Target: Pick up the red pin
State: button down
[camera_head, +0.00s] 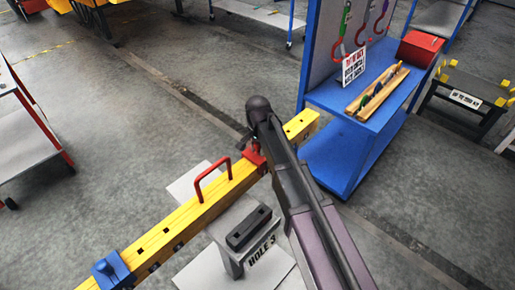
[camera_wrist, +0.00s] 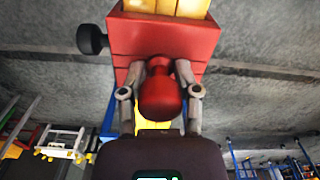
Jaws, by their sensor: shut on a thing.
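The red pin (camera_wrist: 161,97) shows its rounded head in the middle of the wrist view, between the two fingers of my gripper (camera_wrist: 158,80). My gripper is shut on it. Behind the head is a red box-like sleeve (camera_wrist: 125,38), with yellow bars showing inside it at the top. In the head view, my gripper is mostly hidden by my arm. A small part of the red sleeve (camera_head: 254,158) shows on the yellow beam (camera_head: 160,233) there. Whether the pin is seated in the sleeve or pulled partly out, I cannot tell.
A red handle (camera_head: 211,176) and a blue clamp (camera_head: 112,272) are on the beam. A grey stand marked HOLE 3 (camera_head: 243,236) is beside it. A blue workstation (camera_head: 342,150) stands to the right, with a red box (camera_head: 420,49).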

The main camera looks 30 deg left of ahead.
jog(key=shift+r, duration=0.1)
notch_tip(320, 180, up, 10)
jog(key=p, duration=1)
dwell(0.7)
jog(key=shift+r+p, duration=1.4)
jog(key=shift+p, duration=0.1)
jog(key=shift+r, duration=0.15)
notch_tip(320, 180, up, 6)
jog(key=p, duration=0.6)
jog(key=shift+r+p, duration=0.2)
jog(key=shift+p, duration=0.15)
jog(key=shift+a+f, duration=0.1)
dwell(0.3)
